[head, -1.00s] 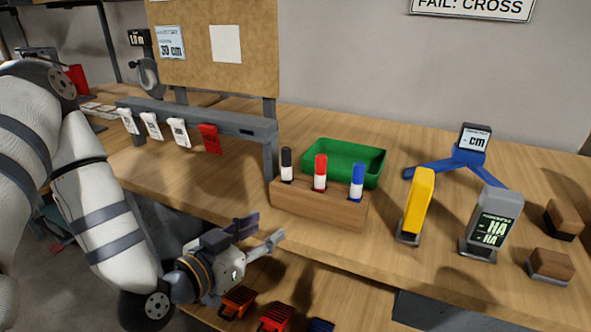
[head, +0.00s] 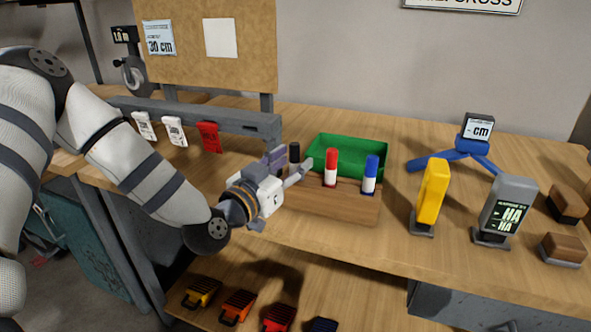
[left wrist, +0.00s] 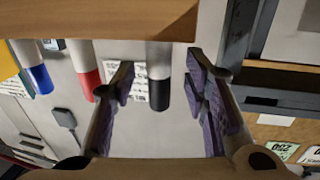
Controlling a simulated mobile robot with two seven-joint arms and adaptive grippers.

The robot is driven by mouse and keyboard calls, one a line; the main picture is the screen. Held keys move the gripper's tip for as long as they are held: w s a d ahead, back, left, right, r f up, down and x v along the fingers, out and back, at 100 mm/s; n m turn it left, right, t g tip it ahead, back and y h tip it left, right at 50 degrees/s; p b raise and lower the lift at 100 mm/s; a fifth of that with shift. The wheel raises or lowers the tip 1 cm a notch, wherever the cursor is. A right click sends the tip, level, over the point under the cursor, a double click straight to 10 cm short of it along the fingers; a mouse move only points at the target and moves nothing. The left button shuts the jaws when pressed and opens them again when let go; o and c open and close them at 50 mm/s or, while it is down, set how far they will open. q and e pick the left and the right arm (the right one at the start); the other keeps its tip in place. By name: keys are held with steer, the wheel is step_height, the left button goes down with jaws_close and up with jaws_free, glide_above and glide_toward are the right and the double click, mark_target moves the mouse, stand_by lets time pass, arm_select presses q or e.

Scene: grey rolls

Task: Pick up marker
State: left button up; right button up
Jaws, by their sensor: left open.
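A wooden block (head: 325,201) on the bench holds three upright markers. They are a black-capped marker (head: 294,152), a red-capped marker (head: 331,168) and a blue-capped marker (head: 370,176). My left gripper (head: 287,164) is open at the block's left end, by the black-capped marker, and partly hides it. In the left wrist view the black-capped marker (left wrist: 158,75) stands between my two open fingers (left wrist: 158,92), with gaps on both sides. The red-capped marker (left wrist: 87,66) is outside the fingers there. My right gripper is not in view.
A green tray (head: 360,148) stands right behind the block. A grey rail (head: 200,116) with hanging tags is to the left. A yellow device (head: 433,190) and a grey device (head: 507,205) stand to the right. Several coloured items lie on the lower shelf.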

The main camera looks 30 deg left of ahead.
arm_select(q)
steer(key=shift+w+f, duration=0.2)
steer(key=shift+w, duration=0.6)
jaws_close()
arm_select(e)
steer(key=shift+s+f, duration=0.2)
arm_select(q)
steer(key=shift+r, duration=0.2)
step_height(320, 180, up, 10)
steer(key=p, duration=0.2)
steer(key=shift+p, duration=0.4)
steer(key=shift+f, duration=0.1)
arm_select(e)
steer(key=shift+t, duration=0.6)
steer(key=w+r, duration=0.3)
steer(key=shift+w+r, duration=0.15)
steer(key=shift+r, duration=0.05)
